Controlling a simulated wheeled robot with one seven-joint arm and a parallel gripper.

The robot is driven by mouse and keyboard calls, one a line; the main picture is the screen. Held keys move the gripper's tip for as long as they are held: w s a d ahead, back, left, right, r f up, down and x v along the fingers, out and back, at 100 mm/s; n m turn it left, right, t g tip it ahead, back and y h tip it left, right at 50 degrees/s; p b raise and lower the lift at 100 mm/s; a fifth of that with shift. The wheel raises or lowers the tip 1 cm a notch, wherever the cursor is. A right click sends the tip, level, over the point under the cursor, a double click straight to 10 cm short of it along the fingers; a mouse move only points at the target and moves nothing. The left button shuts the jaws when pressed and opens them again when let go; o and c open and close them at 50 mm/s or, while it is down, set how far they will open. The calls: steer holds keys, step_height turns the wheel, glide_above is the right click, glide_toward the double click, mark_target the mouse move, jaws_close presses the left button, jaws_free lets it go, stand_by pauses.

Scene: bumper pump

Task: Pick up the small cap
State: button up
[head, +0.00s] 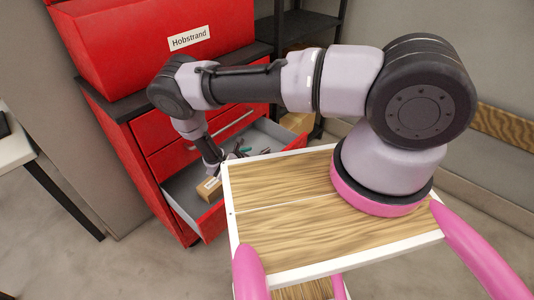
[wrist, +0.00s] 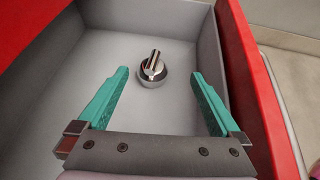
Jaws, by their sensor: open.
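The small cap (wrist: 152,72) is a shiny silver metal piece with a round base and a short stem. It rests on the light grey drawer floor near the far wall in the wrist view. My gripper (wrist: 160,78) has two teal fingers, open and spread to the left and right of the cap. The cap appears between or just beyond the fingertips, with no visible contact. In the head view my gripper (head: 242,149) reaches down into the open drawer (head: 180,192); I cannot make out the cap clearly there.
The drawer's walls and red front (wrist: 237,70) stand close around my gripper. A brown box (head: 208,189) with a label lies at the drawer's near end. The red cabinet (head: 125,150) carries a red bin (head: 150,35) labelled Hobstrand. A dark shelf (head: 300,25) stands behind.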

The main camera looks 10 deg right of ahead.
mark_target(265, 153)
steer(key=f, duration=0.1)
steer(key=f+n+t, duration=0.1)
steer(key=shift+s+a+f+y, duration=0.15)
steer(key=shift+a+f+y, duration=0.1)
steer(key=shift+f+y, duration=0.05)
steer(key=x, duration=0.4)
steer(key=shift+d+f, duration=0.15)
steer(key=shift+f, duration=0.15)
steer(key=shift+w+x, duration=0.25)
steer(key=shift+x, duration=2.95)
steer(key=shift+a+r, duration=0.15)
steer(key=shift+a, duration=0.05)
jaws_close()
